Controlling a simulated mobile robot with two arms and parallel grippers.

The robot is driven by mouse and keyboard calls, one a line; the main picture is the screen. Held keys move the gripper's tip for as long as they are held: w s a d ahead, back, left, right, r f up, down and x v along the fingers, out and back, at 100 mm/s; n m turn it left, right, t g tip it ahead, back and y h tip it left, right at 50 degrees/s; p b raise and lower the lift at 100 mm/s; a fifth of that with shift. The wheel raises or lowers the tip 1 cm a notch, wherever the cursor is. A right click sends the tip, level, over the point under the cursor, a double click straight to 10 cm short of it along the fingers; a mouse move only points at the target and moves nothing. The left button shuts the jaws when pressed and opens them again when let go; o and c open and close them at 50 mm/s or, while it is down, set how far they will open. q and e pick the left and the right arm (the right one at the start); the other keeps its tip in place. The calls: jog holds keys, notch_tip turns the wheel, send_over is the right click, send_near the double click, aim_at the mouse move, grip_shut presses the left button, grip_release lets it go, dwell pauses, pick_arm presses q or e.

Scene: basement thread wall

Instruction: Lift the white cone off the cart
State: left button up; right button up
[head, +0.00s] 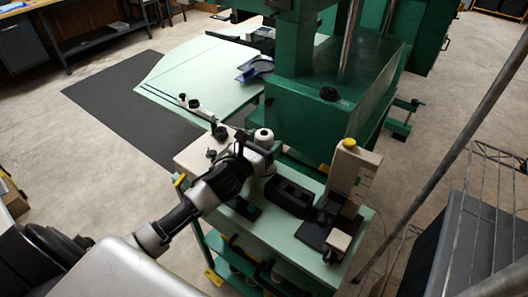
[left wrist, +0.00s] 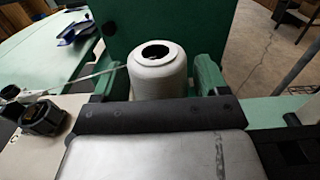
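The white cone (left wrist: 158,75), with a dark hole in its top, stands upright in the left wrist view. In the head view its top (head: 263,136) shows above the cart's (head: 310,251) pale green top. My left gripper (left wrist: 158,84) has one green finger on each side of the cone, with a small gap visible beside it, so it looks open around it. In the head view the left gripper (head: 262,150) is at the cone, and its wrist hides part of the cart top. The cone's base is hidden in the wrist view. My right gripper is not in view.
A black open box (head: 290,196) and a beige device with a yellow cap (head: 351,168) stand on the cart to the right of the cone. A green machine (head: 325,115) rises close behind. A metal wire rack (head: 490,205) stands at the right.

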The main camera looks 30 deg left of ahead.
pick_arm(q)
jog(key=c, duration=0.9)
jog(key=shift+o, duration=0.2)
notch_tip(320, 180, up, 10)
jog(key=p, duration=0.1)
jog(key=shift+p, duration=0.3)
